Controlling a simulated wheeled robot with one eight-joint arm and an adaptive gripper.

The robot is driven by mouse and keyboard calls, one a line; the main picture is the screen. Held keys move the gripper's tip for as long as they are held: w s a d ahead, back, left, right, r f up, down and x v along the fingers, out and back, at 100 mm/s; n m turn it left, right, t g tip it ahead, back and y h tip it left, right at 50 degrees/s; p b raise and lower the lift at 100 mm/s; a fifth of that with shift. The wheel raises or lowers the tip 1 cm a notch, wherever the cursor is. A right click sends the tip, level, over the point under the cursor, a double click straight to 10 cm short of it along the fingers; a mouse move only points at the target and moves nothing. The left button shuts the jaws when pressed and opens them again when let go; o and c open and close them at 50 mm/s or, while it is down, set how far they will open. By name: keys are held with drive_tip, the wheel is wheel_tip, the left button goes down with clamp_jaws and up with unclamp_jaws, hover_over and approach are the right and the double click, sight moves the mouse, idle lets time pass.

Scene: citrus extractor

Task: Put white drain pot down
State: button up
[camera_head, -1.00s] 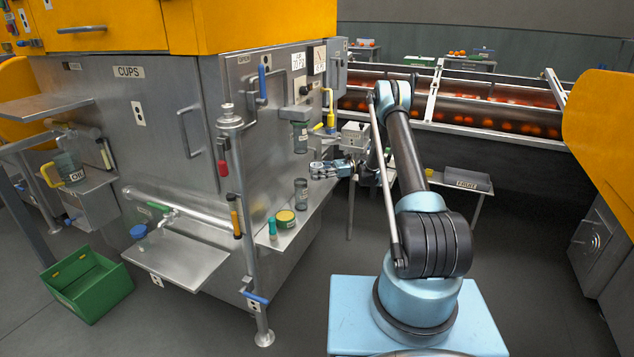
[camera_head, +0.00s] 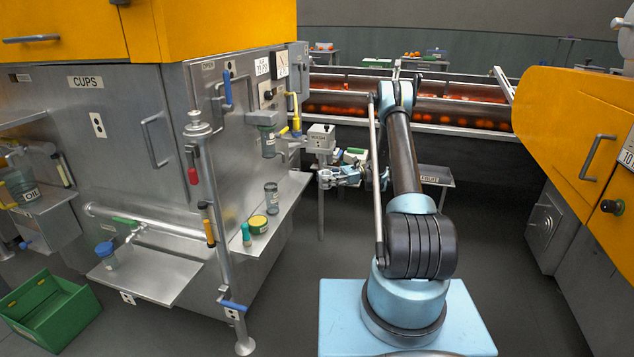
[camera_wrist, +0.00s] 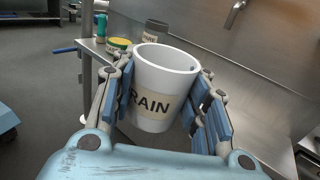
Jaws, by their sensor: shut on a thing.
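The white drain pot (camera_wrist: 172,72) is upright in the wrist view, with a pale label reading "RAIN" on its side and its first letter covered. My gripper (camera_wrist: 162,88) is shut on the pot, with blue-padded fingers on both sides of it. The pot looks empty as far as its open mouth shows. In the head view my gripper (camera_head: 338,177) is to the right of the machine's side shelf (camera_head: 285,204), clear of it. I cannot clearly make out the pot there.
A lower tap shelf (camera_head: 160,277) holds a blue-lidded jar (camera_head: 107,256). A green crate (camera_head: 55,318) is on the floor. A small grey box (camera_head: 321,138) stands behind my gripper.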

drive_tip(key=w+a+r+m+t+h, duration=0.1)
drive_tip(key=w+a+r+m+t, duration=0.2)
drive_tip(key=w+a+m+t, duration=1)
drive_tip(key=shift+w+a+f+n+t, duration=0.45)
drive_tip(key=shift+w+f, duration=0.1)
drive_tip(key=shift+f, duration=1.1)
drive_tip(key=shift+w+a+f+n+t, duration=0.4)
drive_tip(key=shift+w+f, duration=0.15)
drive_tip(key=shift+f, duration=1.05)
drive_tip(key=shift+w+a+f+n+t, duration=0.35)
drive_tip(key=shift+w+a+f+n, duration=0.15)
drive_tip(key=shift+f, duration=1.15)
drive_tip(key=o, duration=1.2)
drive_tip(key=shift+f, duration=0.1)
drive_tip(key=shift+c, duration=0.2)
